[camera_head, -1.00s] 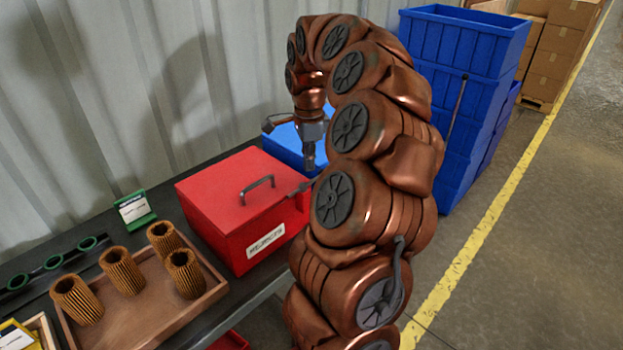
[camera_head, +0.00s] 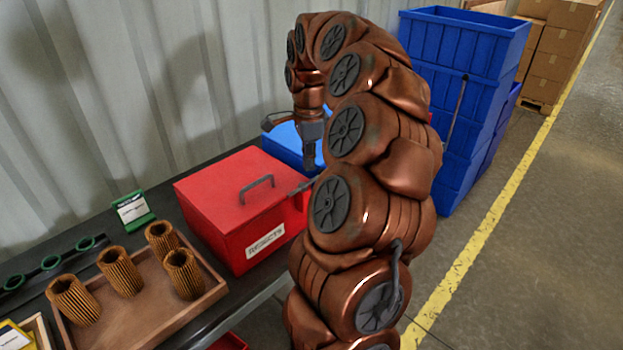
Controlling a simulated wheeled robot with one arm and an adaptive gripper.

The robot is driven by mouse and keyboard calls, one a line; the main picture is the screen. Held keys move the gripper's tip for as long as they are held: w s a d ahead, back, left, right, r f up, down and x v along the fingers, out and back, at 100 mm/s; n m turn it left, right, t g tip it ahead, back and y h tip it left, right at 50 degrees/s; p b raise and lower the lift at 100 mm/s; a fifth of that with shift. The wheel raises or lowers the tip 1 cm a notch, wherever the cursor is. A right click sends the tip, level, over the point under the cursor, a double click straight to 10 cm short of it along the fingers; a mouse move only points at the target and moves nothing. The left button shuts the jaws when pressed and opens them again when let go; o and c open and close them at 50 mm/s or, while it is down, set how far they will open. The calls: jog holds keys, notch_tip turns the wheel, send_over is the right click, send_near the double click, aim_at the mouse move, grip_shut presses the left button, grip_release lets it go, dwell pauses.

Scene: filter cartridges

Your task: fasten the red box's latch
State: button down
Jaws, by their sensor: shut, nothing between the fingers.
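The red box (camera_head: 220,205) stands on the dark bench with its lid down. It has a grey handle on top and a white label on its front. A grey latch piece (camera_head: 299,188) shows at the lid's right edge; my arm partly hides that side, and I cannot tell the latch's state. My gripper (camera_head: 309,168) points down just behind and above the latch, fingers together and empty. I cannot tell whether it touches the latch.
A blue box (camera_head: 284,142) stands behind the red box. A wooden tray (camera_head: 150,312) with several brown filter cartridges is at the left front. A green-framed card (camera_head: 132,211) stands behind the tray. Stacked blue crates (camera_head: 450,65) stand on the floor at right.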

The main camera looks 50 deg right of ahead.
aim_at(317, 177)
jog(key=shift+f+b, duration=1.65)
jog(key=shift+b, duration=0.15)
jog(key=shift+r+b, duration=0.2)
jog(key=shift+b, duration=0.15)
jog(key=shift+s+d+b, duration=0.15)
jog(key=shift+s+b, duration=0.55)
jog(key=shift+s, duration=0.1)
jog(key=shift+s+f+b, duration=0.15)
jog(key=shift+s+b, duration=0.2)
jog(key=shift+b, duration=0.2)
jog(key=shift+s, duration=0.25)
